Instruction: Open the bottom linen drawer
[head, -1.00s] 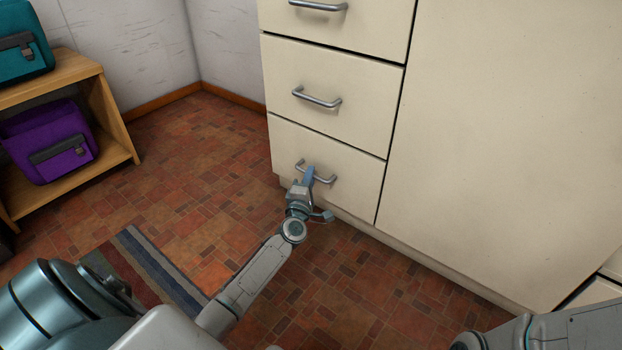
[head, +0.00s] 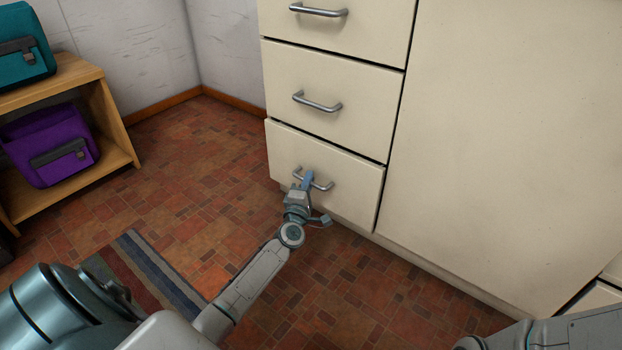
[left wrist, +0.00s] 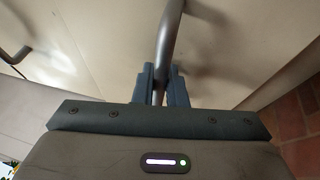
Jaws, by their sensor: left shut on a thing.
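The bottom drawer (head: 345,190) is the lowest cream front in the stack and stands slightly out from the cabinet, with a dark gap along its top edge. Its grey metal bar handle (head: 325,186) shows in the head view, and the handle also shows in the left wrist view (left wrist: 168,40). My left gripper (head: 307,180) is shut on this handle, with its blue fingers on both sides of the bar in the left wrist view (left wrist: 160,85). Part of the handle is hidden by the fingers. My right gripper is not in view; only part of my right arm shows at the lower right.
Two shut drawers, the middle one (head: 330,95) and the upper one (head: 345,25), are above. A wide cream panel (head: 500,140) is to the right. A wooden shelf (head: 120,150) with bags and a striped mat (head: 150,270) are at left. Tiled floor (head: 215,165) before the drawer is clear.

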